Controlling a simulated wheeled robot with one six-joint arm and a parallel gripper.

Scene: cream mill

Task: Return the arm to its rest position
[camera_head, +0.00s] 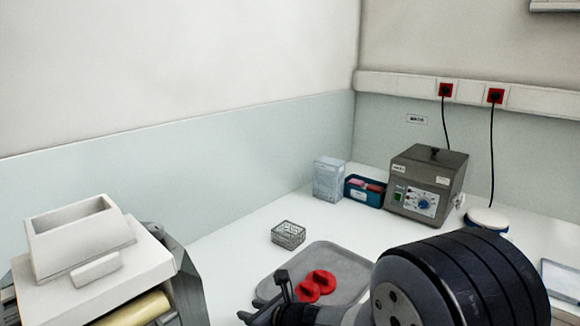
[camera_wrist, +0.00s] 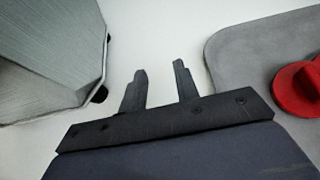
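My gripper (camera_wrist: 160,70) shows in the wrist view with its two dark fingers apart and nothing between them. In the head view my gripper (camera_head: 264,297) is low in the middle, at the left edge of the grey tray (camera_head: 345,260). My dark arm fills the lower right there and hides the front of the tray. Two red knob-like pieces, a farther one (camera_head: 321,278) and a nearer one (camera_head: 307,292), lie on the tray, just right of the fingers. In the wrist view the tray (camera_wrist: 232,50) is right of the fingers, with a red piece (camera_wrist: 297,90) on it.
A grey-white machine with a hopper (camera_head: 80,240) stands at left. A wire basket (camera_head: 288,235), pale box (camera_head: 328,180), blue bin (camera_head: 362,193) and grey device with a dial (camera_head: 427,180) stand behind the tray. White bench (camera_head: 235,240) is clear left of the basket.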

